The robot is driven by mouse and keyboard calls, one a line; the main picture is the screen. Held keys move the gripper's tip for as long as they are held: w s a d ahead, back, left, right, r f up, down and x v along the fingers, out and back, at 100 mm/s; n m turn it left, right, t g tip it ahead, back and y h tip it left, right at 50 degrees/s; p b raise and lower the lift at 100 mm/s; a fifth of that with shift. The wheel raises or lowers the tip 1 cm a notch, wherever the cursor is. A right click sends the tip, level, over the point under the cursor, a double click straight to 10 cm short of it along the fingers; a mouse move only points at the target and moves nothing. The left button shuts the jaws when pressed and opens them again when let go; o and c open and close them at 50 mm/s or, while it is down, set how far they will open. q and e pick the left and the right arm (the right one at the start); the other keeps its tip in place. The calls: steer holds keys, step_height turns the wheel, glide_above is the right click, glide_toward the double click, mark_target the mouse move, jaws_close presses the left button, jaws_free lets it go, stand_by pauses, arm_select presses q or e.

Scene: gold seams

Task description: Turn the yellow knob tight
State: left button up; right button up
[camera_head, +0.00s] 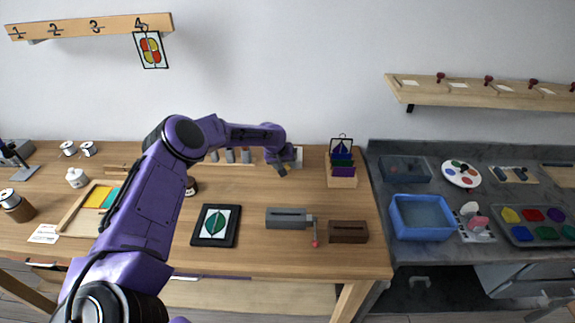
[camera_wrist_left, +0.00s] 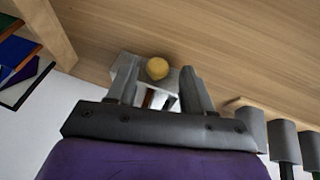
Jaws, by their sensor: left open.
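The yellow knob (camera_wrist_left: 157,68) shows in the left wrist view as a small round ball on a pale grey fixture on the wooden table. My left gripper (camera_wrist_left: 160,82) is open, with its fingers on either side of the knob in this picture. I cannot tell whether they touch it or how much height lies between. In the head view my left gripper (camera_head: 283,170) is at the back of the wooden table, by a pale block (camera_head: 297,157). The knob is not clear there. My right gripper is not in view.
A card rack (camera_head: 342,182) stands just right of my left gripper, and a row of grey-headed tools (camera_head: 230,156) stands left of it. A framed leaf picture (camera_head: 215,225), a grey block with a red-tipped crank (camera_head: 287,218) and a brown block (camera_head: 348,232) lie nearer the front.

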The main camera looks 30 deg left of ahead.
arm_select(q)
steer(key=shift+w+d+f, duration=0.15)
steer(key=shift+d+f, duration=0.05)
steer(key=shift+s+d+r, duration=0.2)
steer(key=shift+r, duration=0.05)
steer(key=shift+a, duration=0.1)
steer(key=shift+a+f, duration=0.1)
steer(key=shift+f, duration=0.1)
steer(key=c, duration=0.4)
steer(key=shift+w, duration=0.1)
jaws_close()
steer(key=shift+d, duration=0.25)
steer(key=shift+a, duration=0.1)
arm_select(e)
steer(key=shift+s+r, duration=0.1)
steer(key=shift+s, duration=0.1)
